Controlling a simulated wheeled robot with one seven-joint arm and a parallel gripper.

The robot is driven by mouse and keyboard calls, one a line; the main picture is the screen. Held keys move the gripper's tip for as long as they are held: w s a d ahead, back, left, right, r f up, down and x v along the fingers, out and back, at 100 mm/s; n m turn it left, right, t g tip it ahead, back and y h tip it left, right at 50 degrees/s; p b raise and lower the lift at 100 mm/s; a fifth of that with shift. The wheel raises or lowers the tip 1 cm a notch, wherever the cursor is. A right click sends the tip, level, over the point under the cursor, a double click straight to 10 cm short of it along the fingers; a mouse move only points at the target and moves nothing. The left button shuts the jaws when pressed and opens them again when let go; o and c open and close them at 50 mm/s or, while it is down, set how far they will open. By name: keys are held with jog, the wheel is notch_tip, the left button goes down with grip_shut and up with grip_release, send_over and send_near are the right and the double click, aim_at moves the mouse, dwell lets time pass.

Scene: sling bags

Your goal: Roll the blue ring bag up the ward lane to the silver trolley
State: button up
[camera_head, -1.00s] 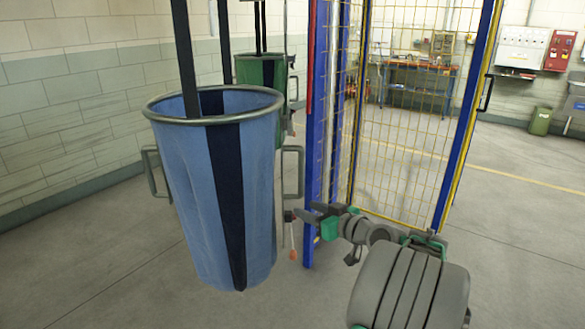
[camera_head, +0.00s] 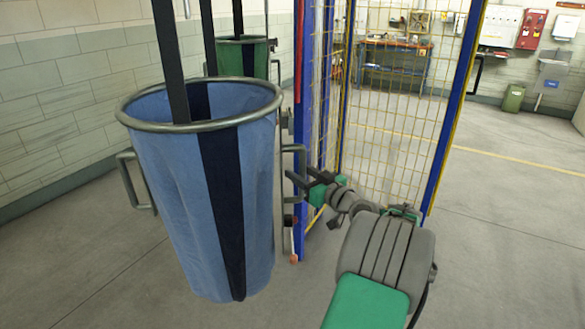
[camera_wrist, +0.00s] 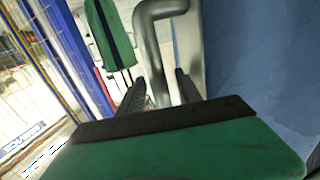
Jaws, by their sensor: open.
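The blue ring bag (camera_head: 170,190) hangs upright on dark straps at left-centre in the head view, with a grey metal ring rim and a dark vertical stripe. It has a side handle on its left (camera_head: 128,180) and another on its right (camera_head: 301,165). My gripper (camera_head: 290,187) is open at the right handle. In the wrist view the grey handle tube (camera_wrist: 150,45) runs down between the two open fingers (camera_wrist: 161,82), and blue cloth (camera_wrist: 265,60) fills the right side. Whether a finger touches the handle is unclear. I see no silver trolley.
A green bag (camera_head: 238,62) hangs behind the blue one. A blue-framed yellow mesh fence (camera_head: 400,110) stands close to the right of the bag and beside my arm. A workbench (camera_head: 395,60) and green bin (camera_head: 513,97) are at the back. Floor at right is clear.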

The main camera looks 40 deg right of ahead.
jog(key=shift+w, duration=1.05)
grip_shut()
dwell(0.5)
